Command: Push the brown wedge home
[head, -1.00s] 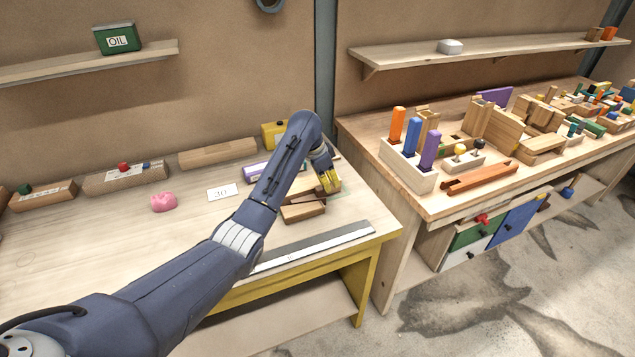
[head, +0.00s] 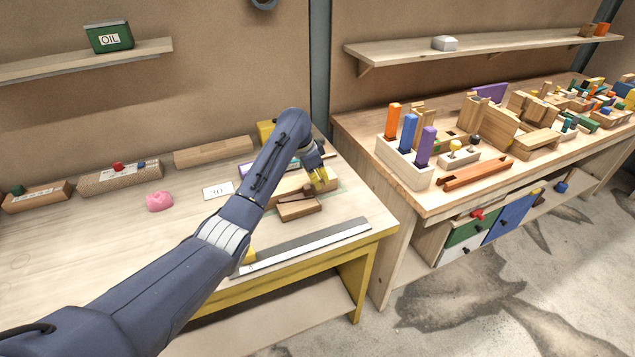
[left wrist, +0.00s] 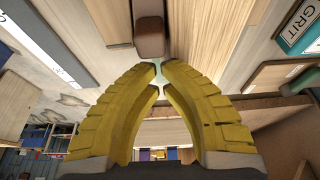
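The brown wedge (head: 309,193) is a small dark piece lying among light wooden blocks (head: 298,210) on the left bench. In the left wrist view the brown wedge (left wrist: 151,36) appears just beyond my fingertips, between two pale wood surfaces. My left gripper (head: 321,183) is over the blocks, at the wedge's right end. Its yellow fingers also show in the left wrist view (left wrist: 160,68), with tips drawn nearly together and nothing visible between them. I cannot tell whether the tips touch the wedge. Part of the wedge is hidden. My right gripper is out of view.
A grey metal straightedge (head: 310,244) lies along the front edge. A pink lump (head: 159,201) and a white card (head: 217,190) lie to the left. Wooden blocks (head: 121,177) line the back. The right bench (head: 430,208) is crowded with parts. The bench's left front is clear.

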